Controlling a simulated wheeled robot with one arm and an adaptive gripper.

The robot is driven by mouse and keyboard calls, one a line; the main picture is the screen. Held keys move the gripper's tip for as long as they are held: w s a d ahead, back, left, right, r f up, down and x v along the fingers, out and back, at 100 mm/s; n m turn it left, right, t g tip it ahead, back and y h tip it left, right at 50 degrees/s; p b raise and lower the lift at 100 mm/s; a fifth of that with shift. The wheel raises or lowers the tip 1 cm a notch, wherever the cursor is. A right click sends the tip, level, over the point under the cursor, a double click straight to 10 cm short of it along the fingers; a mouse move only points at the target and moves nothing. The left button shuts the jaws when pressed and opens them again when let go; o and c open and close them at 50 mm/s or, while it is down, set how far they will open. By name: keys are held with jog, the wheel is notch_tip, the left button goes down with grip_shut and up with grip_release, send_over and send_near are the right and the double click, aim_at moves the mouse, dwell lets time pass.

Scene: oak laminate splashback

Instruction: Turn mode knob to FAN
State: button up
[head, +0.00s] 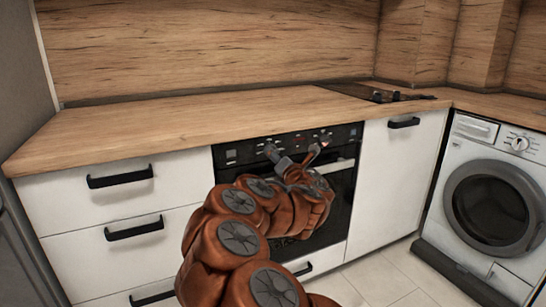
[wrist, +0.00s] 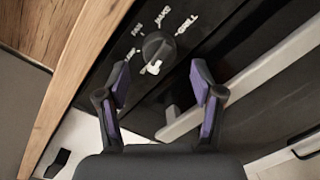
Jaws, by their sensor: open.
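The mode knob (wrist: 157,47) is a dark round knob on the oven's black control panel (wrist: 108,62). In the wrist view, the white word FAN (wrist: 138,29) is up and left of it, with BAKE above and GRILL up and right. A white mark shows on the knob's lower side, away from FAN. My gripper (wrist: 160,82) is open and empty, its two purple-padded fingers spread just below the knob in the picture, apart from it. In the head view my gripper (head: 295,151) is in front of the panel and hides part of it.
The oak worktop (head: 190,122) overhangs the panel. The oven handle (wrist: 265,70) runs close beside the right finger in the wrist view. White drawers (head: 130,200) stand left of the oven. A white cabinet and a washing machine (head: 490,205) stand to the right.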

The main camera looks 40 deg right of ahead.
jog(key=shift+x, duration=1.6)
jog(key=c, duration=1.1)
